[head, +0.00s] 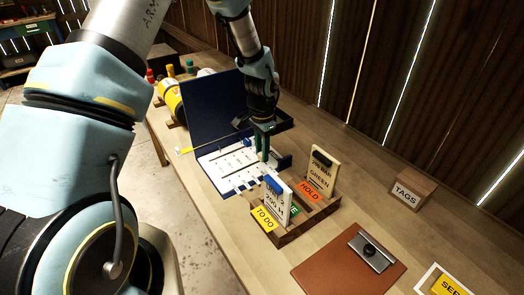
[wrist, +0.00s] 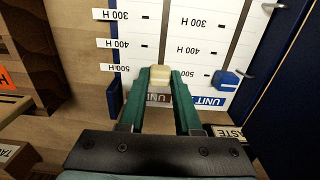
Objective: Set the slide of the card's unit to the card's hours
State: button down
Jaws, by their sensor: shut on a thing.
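A white chart (head: 228,164) with hour marks lies on the bench; in the wrist view its 300 H, 400 H and 500 H marks (wrist: 115,69) appear upside down. My gripper (wrist: 158,82) reaches down over the chart and is shut on a cream slide (wrist: 158,72) near the 500 H mark. A blue slide (wrist: 227,80) sits on the neighbouring strip, also near 500 H. My gripper also shows in the head view (head: 264,148). A white card (head: 277,202) stands tilted in the TO DO place; it seems to read 200 H, its upper line unclear. My fingers partly hide the unit labels.
A wooden holder (head: 300,227) carries the card and another card (head: 320,173) by the HOLD label. A dark blue panel (head: 205,108) stands behind the chart. A brown clipboard (head: 335,270) and a TAGS block (head: 408,195) lie right, with bare bench between.

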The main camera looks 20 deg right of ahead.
aim_at(236, 172)
dwell(0.8)
jog(key=a, duration=0.3)
jog(key=s+a, duration=0.1)
jog(key=a, duration=0.5)
jog(key=shift+s+a, duration=0.25)
jog(key=shift+s, duration=0.15)
jog(key=c, duration=0.6)
grip_release()
notch_tip(236, 172, up, 11)
jog(key=b, duration=0.2)
